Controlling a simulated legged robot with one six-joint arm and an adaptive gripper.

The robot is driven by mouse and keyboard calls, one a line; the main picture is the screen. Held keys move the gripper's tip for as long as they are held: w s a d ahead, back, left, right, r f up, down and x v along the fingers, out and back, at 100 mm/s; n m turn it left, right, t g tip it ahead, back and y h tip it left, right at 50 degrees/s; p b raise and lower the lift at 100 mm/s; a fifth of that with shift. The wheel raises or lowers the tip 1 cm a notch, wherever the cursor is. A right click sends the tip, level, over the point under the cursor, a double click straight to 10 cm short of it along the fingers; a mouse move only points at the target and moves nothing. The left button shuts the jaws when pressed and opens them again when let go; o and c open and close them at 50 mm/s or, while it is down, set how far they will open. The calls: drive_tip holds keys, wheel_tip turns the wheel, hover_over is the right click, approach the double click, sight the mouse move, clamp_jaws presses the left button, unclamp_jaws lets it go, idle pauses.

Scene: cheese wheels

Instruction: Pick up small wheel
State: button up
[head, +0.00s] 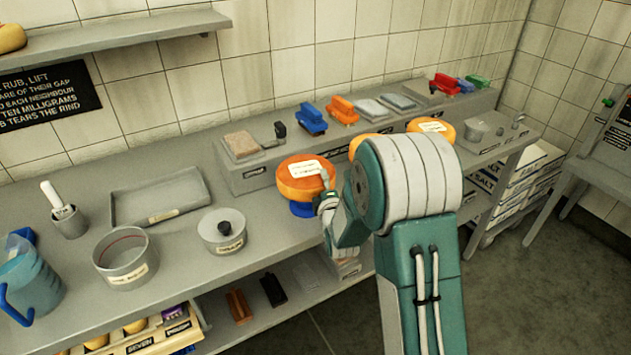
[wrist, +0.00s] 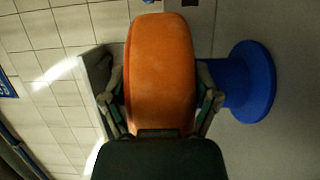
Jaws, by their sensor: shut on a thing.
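An orange cheese wheel (head: 300,184) with a white label sits at or just above a blue stand (head: 302,209) on the bench in the head view. I cannot tell from there whether they touch. My gripper (head: 327,193) reaches it from the right side. In the wrist view the orange wheel (wrist: 160,62) fills the space between the fingers of my gripper (wrist: 160,92), which are closed against both its sides. The blue stand (wrist: 252,82) shows at the right there. Two more orange wheels show behind my arm, one partly hidden (head: 355,145) and one farther right (head: 432,126).
A raised ledge (head: 255,178) with brushes and blocks runs behind the wheel.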

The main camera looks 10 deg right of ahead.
wheel_tip(320, 180, up, 3)
drive_tip(key=shift+r, duration=0.1)
drive_tip(key=s+d+r, duration=0.9)
drive_tip(key=s+r, duration=0.1)
drive_tip(key=r, duration=0.3)
drive_tip(key=shift+d, duration=0.3)
idle(0.5)
drive_tip(key=shift+s, duration=0.15)
